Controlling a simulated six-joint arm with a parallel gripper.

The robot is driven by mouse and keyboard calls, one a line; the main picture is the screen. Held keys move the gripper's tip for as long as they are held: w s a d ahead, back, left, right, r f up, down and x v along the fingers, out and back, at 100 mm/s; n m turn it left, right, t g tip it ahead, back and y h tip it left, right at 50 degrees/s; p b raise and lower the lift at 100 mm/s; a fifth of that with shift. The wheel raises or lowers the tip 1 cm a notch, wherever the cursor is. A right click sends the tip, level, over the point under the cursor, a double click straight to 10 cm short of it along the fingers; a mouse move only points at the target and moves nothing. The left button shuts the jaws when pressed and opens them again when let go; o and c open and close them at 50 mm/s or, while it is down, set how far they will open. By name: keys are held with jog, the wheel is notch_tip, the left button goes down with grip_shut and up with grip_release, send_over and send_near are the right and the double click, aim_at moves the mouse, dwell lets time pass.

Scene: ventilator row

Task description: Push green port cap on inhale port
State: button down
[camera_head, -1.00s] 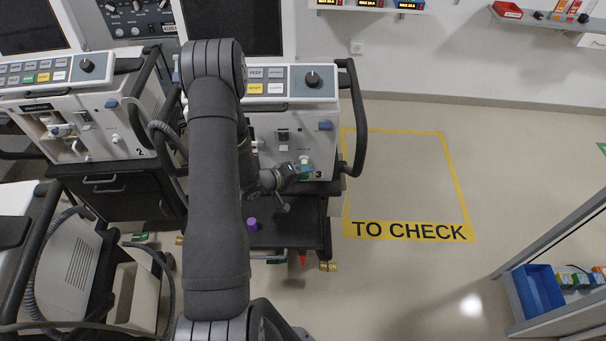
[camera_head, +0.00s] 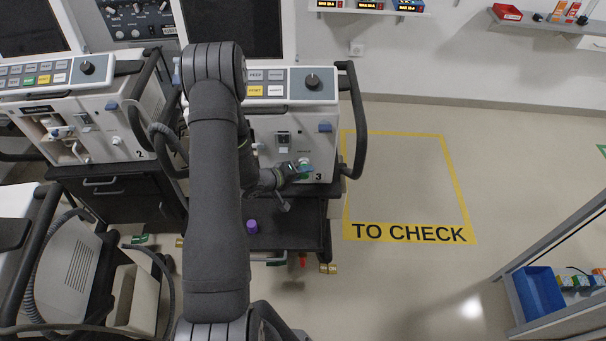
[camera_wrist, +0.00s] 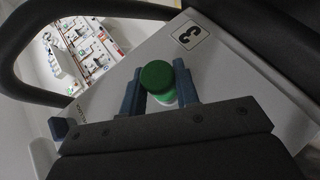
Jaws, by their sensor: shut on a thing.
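The green port cap (camera_wrist: 157,76) shows as a dark green disc between my two fingers in the wrist view. My gripper (camera_wrist: 159,88) is shut on it, one blue-grey finger on each side. A lighter green and whitish part shows just below the cap, against the white front of ventilator 3 (camera_wrist: 222,62). I cannot tell how far the cap sits on the inhale port, which is mostly hidden behind it. In the head view, my gripper (camera_head: 301,168) is at the lower right front of ventilator 3 (camera_head: 318,142), beside the number label.
A dark handle rail (camera_head: 355,120) runs along ventilator 3's right side. A purple cap (camera_head: 252,226) stands on the dark cart shelf (camera_head: 290,232) below. Ventilator 2 (camera_head: 95,130) stands to the left. The yellow-outlined floor area (camera_head: 400,185) at right is clear.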

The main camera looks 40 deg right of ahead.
jog(key=shift+w+d, duration=0.45)
jog(key=shift+w, duration=0.1)
dwell(0.8)
jog(key=c, duration=1)
grip_release()
jog(key=shift+a, duration=0.1)
jog(key=v, duration=1.7)
jog(key=shift+a+r, duration=0.1)
jog(key=x, duration=1.7)
jog(key=shift+d, duration=0.2)
jog(key=shift+s+a, duration=0.15)
jog(key=shift+s, duration=0.05)
